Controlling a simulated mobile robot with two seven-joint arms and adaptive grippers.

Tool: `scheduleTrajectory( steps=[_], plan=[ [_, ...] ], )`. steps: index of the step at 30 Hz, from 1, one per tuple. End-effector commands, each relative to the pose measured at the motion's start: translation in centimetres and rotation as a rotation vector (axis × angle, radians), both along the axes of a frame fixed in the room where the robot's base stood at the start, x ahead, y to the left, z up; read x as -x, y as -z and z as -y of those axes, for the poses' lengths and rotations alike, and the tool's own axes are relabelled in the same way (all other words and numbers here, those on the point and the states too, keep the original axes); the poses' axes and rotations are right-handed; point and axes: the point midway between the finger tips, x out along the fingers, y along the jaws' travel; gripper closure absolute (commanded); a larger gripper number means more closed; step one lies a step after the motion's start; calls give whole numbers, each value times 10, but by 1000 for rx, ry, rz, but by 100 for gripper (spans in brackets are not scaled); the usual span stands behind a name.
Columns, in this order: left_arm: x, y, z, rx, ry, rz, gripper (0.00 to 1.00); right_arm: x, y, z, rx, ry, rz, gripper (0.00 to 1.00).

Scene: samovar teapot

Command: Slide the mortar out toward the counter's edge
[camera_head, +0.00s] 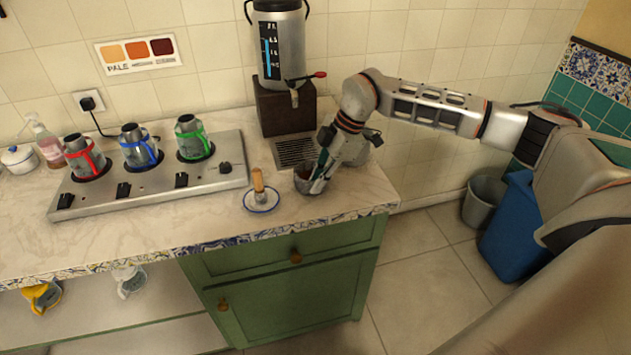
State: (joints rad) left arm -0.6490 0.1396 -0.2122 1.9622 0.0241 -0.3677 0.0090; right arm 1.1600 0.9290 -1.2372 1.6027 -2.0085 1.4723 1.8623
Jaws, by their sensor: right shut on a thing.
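The mortar (303,184) is a small grey metal bowl with dark contents on the marble counter, in front of the drip grate and near the counter's front right part. My right gripper (319,183) points down at the mortar's right side and is shut on its wall. The fingers hide part of the bowl. The counter's edge (310,217), with patterned tiles, runs just in front of it. My left gripper is not in view.
A wooden-handled item stands on a white saucer (261,206) left of the mortar. An urn (279,50) on a dark wooden stand (285,108) rises behind. A rounded metal vessel (358,152) is partly hidden behind my gripper. A burner unit (210,178) with three pots fills the left.

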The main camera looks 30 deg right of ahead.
Motion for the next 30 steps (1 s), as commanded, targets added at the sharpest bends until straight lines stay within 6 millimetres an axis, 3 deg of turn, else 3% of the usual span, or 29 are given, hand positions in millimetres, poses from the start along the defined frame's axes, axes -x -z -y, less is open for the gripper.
scheduleTrajectory(
  steps=[6, 7, 9, 21, 26, 30],
  plan=[
    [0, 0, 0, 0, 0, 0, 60, 0, -1, 0, -1, 0, 1, 100],
    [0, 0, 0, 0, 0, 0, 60, 0, -1, 0, 0, 1, 2, 83],
    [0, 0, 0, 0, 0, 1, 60, 0, -1, 0, 0, 1, 2, 72],
    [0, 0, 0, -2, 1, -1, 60, 0, -5, 2, 0, 1, 2, 72],
    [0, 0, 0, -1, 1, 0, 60, 3, -24, 10, 0, 0, 3, 72],
    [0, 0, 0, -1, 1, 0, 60, 6, -51, 21, 0, 2, 5, 72]
  ],
)
